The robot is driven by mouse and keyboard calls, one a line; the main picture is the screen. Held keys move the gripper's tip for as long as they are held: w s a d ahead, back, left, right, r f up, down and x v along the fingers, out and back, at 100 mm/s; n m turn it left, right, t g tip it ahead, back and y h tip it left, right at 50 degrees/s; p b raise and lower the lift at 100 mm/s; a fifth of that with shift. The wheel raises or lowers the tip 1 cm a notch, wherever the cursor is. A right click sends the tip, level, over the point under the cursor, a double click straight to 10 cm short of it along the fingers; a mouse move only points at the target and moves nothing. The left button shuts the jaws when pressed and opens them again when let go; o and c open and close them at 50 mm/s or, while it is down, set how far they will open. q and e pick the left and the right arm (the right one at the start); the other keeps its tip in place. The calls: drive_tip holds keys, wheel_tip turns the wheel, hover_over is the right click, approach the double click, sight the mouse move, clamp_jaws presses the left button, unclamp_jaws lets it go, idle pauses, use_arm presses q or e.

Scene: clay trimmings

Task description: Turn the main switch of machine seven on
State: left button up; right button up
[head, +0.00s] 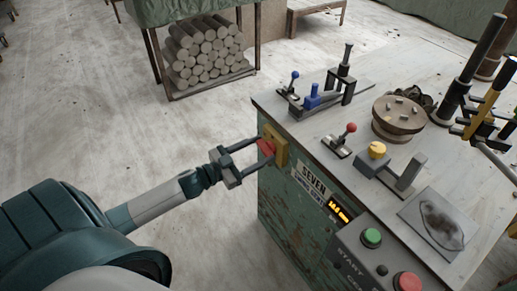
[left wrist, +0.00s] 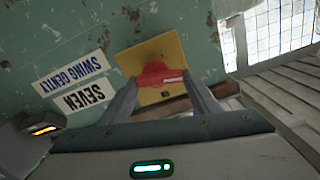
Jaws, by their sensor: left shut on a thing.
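The main switch is a red handle (head: 266,146) on a yellow plate (head: 281,150), on the upper side of the green machine labelled SEVEN (head: 313,184). My left gripper (head: 262,147) reaches in from the left, its two fingers on either side of the red handle. In the left wrist view the red handle (left wrist: 160,76) lies crosswise between the fingertips, in front of the yellow plate (left wrist: 155,54). The gripper is shut on the handle. The SEVEN label (left wrist: 84,98) shows upside down there. My right gripper is not recognisable in view.
The machine's top (head: 320,125) carries a blue-knobbed lever, a red-knobbed lever (head: 350,128), a yellow knob (head: 377,150) and a round wooden stack (head: 398,116). A control box with green (head: 371,237) and red (head: 407,282) buttons is at the front. A rack of logs (head: 205,55) stands behind; open floor lies left.

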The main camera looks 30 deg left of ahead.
use_arm(q)
drive_tip(key=m+p, duration=0.1)
drive_tip(key=m, duration=0.2)
drive_tip(key=shift+r+m, duration=0.15)
drive_tip(key=shift+m, duration=0.15)
drive_tip(key=m+p, duration=0.1)
drive_tip(key=m, duration=0.1)
drive_tip(key=shift+s+d+m, duration=0.1)
drive_tip(key=shift+d+m, duration=0.05)
drive_tip(key=shift+m, duration=1.15)
drive_tip(key=m, duration=0.2)
drive_tip(key=shift+d+m, duration=0.15)
drive_tip(key=shift+m, duration=0.15)
drive_tip(key=m, duration=0.2)
drive_tip(key=shift+s+m, duration=0.1)
drive_tip(key=shift+m, duration=0.2)
drive_tip(key=shift+d+m, duration=0.1)
drive_tip(key=shift+m, duration=0.6)
drive_tip(key=shift+f+m, duration=0.2)
drive_tip(key=shift+m, duration=0.1)
use_arm(e)
drive_tip(key=f, duration=0.2)
drive_tip(key=s+f, duration=0.1)
drive_tip(key=f, duration=0.2)
drive_tip(key=shift+d+f, duration=0.1)
drive_tip(key=shift+d, duration=0.05)
drive_tip(key=shift+w, duration=0.15)
